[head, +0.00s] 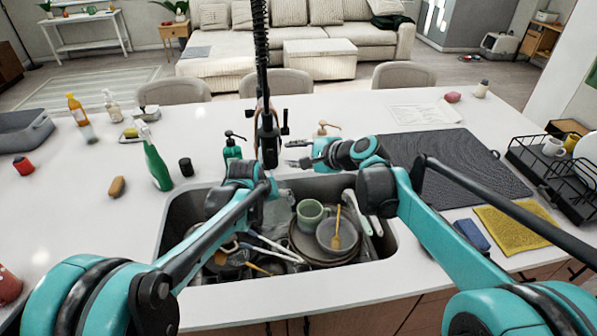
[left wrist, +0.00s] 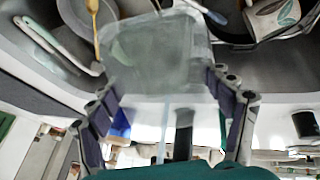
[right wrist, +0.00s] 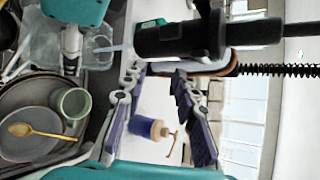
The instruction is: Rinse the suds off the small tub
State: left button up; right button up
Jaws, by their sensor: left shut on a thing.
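The small tub (left wrist: 160,62) is clear plastic. My left gripper (left wrist: 162,85) is shut on it, one finger at each side, and holds it over the sink. In the head view the tub (head: 279,208) is partly hidden by my left arm. I cannot tell whether suds remain on it. My right gripper (head: 292,154) is open and empty, just right of the faucet (head: 268,145); its spread fingers also show in the right wrist view (right wrist: 160,105).
The sink (head: 388,240) holds stacked pans, a green mug (head: 311,214), a bowl and utensils. Soap pumps stand behind it; a green spray bottle (head: 157,165) is to its left. A dark mat (head: 450,160) and dish rack (head: 560,165) are at the right.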

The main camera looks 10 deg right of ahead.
aim_at(286, 119)
jog(key=s+n, duration=0.1)
jog(key=s, duration=0.1)
jog(key=s+f+n, duration=0.1)
jog(key=s+n+g+h, duration=0.1)
jog(key=s, duration=0.1)
jog(key=shift+s+d+f, duration=0.1)
jog(key=shift+s+f, duration=0.15)
jog(key=shift+s, duration=0.1)
jog(key=shift+c, duration=0.4)
